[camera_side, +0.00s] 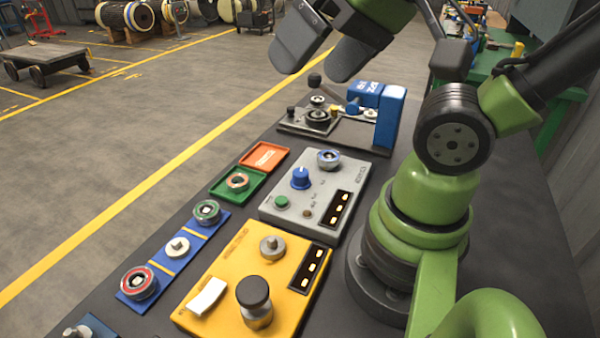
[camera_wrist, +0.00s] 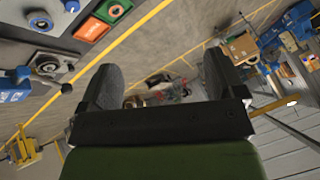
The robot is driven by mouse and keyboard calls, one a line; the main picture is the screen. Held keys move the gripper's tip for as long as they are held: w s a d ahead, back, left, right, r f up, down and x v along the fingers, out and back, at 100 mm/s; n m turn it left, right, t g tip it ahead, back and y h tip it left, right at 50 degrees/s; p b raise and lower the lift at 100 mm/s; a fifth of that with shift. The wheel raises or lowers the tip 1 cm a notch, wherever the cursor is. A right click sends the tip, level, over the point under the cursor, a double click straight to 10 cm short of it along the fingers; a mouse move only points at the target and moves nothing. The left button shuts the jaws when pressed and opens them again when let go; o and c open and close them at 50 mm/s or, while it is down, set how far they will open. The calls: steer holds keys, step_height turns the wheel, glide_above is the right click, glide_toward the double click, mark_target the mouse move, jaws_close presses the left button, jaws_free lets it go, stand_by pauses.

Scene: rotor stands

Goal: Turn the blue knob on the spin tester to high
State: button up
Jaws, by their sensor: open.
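The blue knob (camera_side: 300,178) stands upright on the grey box (camera_side: 350,172), which I take to be the spin tester. Its pointer setting is too small to read. The box also carries a green button (camera_side: 282,202), a round metal rotor seat (camera_side: 329,158) and a dark panel with several lit marks (camera_side: 336,208). My gripper (camera_side: 318,70) is open and empty, high above and behind the box in the side view, well apart from the knob. In the wrist view my gripper (camera_wrist: 162,78) points away over the floor. The grey box (camera_wrist: 38,18) shows only partly there, at the top left.
A yellow box (camera_side: 225,275) with a black-capped post stands in front of the grey box. A blue strip (camera_side: 178,262) with several parts, a green tray (camera_side: 225,193) and an orange tray (camera_side: 265,156) lie left. A blue-and-black machine (camera_side: 390,115) stands behind.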

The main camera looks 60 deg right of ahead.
steer(key=shift+w+d+f, duration=0.1)
steer(key=shift+w, duration=0.15)
steer(key=c, duration=0.3)
steer(key=w+d+f+n, duration=0.1)
steer(key=w+d+f+n+g+h, duration=0.1)
steer(key=w+n, duration=0.1)
steer(key=w+d+f+n+g, duration=0.1)
steer(key=shift+w+d+n, duration=0.2)
steer(key=shift+d+n, duration=0.05)
steer(key=shift+n, duration=0.15)
steer(key=shift+c, duration=0.7)
steer(key=n+g+h, duration=0.1)
steer(key=n+g, duration=0.4)
steer(key=n, duration=0.8)
glide_above(301, 171)
step_height(301, 171, down, 15)
steer(key=shift+f, duration=0.1)
step_height(301, 171, down, 9)
steer(key=shift+f, duration=0.1)
steer(key=c, duration=0.9)
